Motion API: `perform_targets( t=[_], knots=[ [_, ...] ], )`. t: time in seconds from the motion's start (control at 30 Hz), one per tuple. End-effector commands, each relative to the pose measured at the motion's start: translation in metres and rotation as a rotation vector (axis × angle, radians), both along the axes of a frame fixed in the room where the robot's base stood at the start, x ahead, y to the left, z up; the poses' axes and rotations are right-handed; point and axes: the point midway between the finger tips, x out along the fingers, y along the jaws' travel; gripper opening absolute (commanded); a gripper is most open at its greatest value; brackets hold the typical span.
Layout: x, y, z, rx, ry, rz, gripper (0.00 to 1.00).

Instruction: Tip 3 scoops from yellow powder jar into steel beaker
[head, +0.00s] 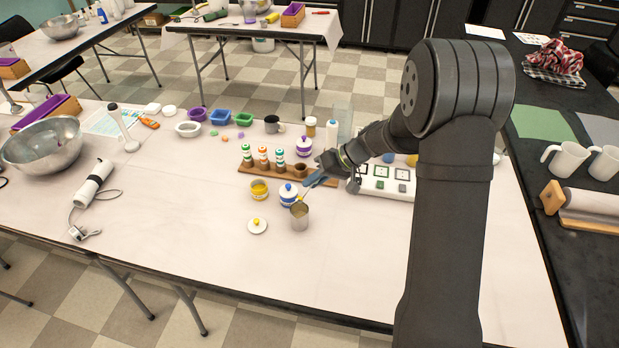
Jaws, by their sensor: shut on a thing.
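The open yellow powder jar (259,190) stands near the middle of the table, its yellow contents showing from above. A white lid with a yellow knob (257,226) lies in front of it. The steel beaker (300,218) stands upright to the right of the lid. My gripper (324,176) is shut on a blue-handled scoop (313,178), behind and above the beaker. The scoop's thin stem slants down left toward the beaker's mouth. Its bowl is too small to make out, and the beaker's inside is not clear.
A closed blue-banded jar (288,195) stands close behind the beaker. A wooden rack with several bottles (263,157) and a closed purple jar (304,146) are further back. A white socket panel (385,182) is at right. The table in front of the beaker is clear.

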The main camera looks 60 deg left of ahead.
Motion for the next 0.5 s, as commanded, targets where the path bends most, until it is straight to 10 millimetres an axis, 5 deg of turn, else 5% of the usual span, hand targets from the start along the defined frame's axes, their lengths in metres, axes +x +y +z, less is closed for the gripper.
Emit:
perform_targets(
  t=[0.5],
  knots=[
    [0.018, 0.0, -0.031, -0.001, 0.438, -0.001, 0.02]
  ],
)
